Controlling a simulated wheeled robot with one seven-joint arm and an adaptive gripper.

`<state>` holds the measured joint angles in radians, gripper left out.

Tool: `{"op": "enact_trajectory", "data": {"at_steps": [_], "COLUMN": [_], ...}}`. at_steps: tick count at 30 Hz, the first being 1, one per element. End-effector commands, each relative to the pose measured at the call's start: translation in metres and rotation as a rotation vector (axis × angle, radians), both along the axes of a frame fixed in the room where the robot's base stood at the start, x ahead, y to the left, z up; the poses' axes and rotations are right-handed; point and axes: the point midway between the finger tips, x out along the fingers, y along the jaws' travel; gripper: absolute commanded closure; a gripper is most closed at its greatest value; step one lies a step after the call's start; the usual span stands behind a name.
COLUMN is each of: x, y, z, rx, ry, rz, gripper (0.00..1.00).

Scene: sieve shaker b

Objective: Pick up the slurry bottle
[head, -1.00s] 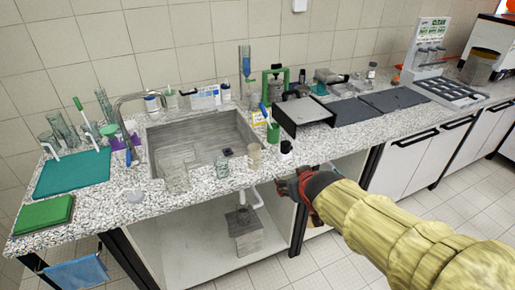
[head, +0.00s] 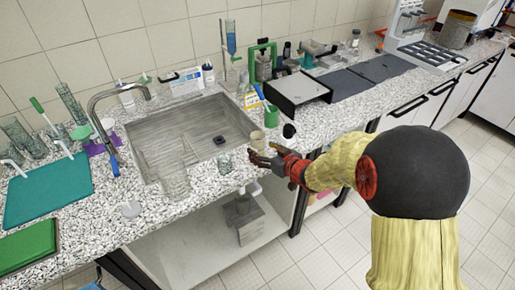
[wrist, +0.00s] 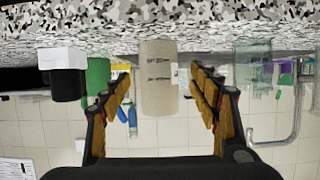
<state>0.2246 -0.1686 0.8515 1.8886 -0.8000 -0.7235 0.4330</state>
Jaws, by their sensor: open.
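A beige cylinder (head: 258,139) with dark print, which I take for the slurry bottle, stands upright at the counter's front edge, right of the sink. In the wrist view, which is upside down, the beige cylinder (wrist: 158,80) is centred ahead of my gripper. My gripper (head: 262,160) is open and empty at the counter's front edge, just in front of the cylinder. In the wrist view its fingers (wrist: 163,95) spread to either side of the cylinder with visible gaps; I cannot tell how deep it sits between them.
A green cup (head: 271,117) and a black-topped white container (head: 289,131) stand to the right of the cylinder. A clear glass (head: 224,162) stands to its left, with a larger beaker (head: 173,184) farther left. The sink (head: 190,132) is behind.

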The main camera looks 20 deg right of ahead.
Motion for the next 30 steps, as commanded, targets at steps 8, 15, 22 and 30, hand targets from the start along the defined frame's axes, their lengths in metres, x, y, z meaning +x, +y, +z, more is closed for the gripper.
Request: {"op": "enact_trajectory", "data": {"at_steps": [8, 15, 22, 30], "x": [0.035, 0.041, 0.041, 0.04], "y": [0.01, 0.012, 0.012, 0.011], "z": [-0.015, -0.014, -0.014, -0.014], "rx": [-0.001, -0.001, -0.002, -0.001], "ry": [0.002, 0.001, 0.001, 0.001], "rz": [0.001, 0.0, -0.001, -0.001], "gripper": [0.39, 0.39, 0.47, 0.62]}}
